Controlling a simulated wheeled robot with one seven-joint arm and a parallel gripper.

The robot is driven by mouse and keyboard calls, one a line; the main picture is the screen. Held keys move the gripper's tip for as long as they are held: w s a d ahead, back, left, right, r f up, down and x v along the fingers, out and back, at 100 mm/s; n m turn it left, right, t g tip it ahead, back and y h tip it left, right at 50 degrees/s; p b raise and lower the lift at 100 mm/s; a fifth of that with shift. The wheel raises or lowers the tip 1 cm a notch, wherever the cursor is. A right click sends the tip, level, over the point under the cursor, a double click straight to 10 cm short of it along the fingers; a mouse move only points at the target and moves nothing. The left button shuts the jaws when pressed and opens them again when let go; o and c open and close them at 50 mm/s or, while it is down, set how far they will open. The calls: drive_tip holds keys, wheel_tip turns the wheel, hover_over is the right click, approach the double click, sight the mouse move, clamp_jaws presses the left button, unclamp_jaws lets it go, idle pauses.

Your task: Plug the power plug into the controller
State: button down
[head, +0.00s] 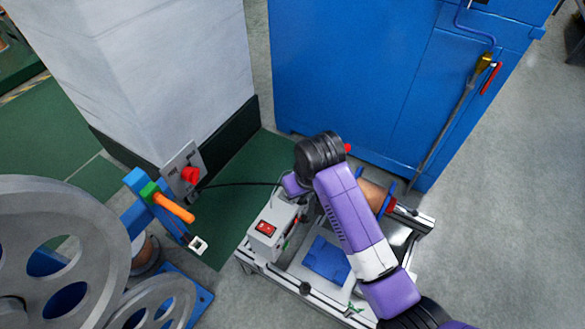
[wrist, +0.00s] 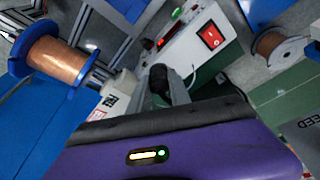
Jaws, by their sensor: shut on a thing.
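The controller (head: 272,228) is a light grey box with a red rocker switch, standing on a metal-framed cart in the head view. In the wrist view the controller (wrist: 187,47) is at the upper middle, just ahead of my gripper (wrist: 166,86). My gripper is shut on the black power plug (wrist: 157,77), seen between its grey fingers, close to the controller's near side. I cannot tell whether the plug touches the controller. In the head view my purple arm hides the fingers and the plug. The controller's socket cannot be made out.
A black cable (head: 238,184) runs from a grey box with a red button (head: 186,175) towards my gripper. The cart frame (head: 300,285) carries a copper spool (wrist: 62,60). Large grey pulleys (head: 60,240) stand left, a blue cabinet (head: 350,80) behind.

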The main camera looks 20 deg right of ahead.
drive_tip(key=w+r+n+g+y+p, duration=0.1)
drive_tip(key=w+n+y, duration=0.1)
drive_tip(key=w+n, duration=0.5)
drive_tip(key=n, duration=0.4)
drive_tip(key=shift+w+n+y, duration=0.3)
drive_tip(key=shift+y, duration=0.1)
drive_tip(key=shift+f, duration=0.15)
wheel_tip(320, 180, down, 6)
drive_tip(key=b, duration=0.5)
drive_tip(key=shift+r+b, duration=0.25)
drive_tip(key=shift+b, duration=0.1)
drive_tip(key=shift+p, duration=1.1)
idle(1.4)
drive_tip(key=shift+f+b, duration=0.35)
drive_tip(key=shift+f, duration=0.25)
idle(0.4)
drive_tip(key=c, duration=1.1)
unclamp_jaws()
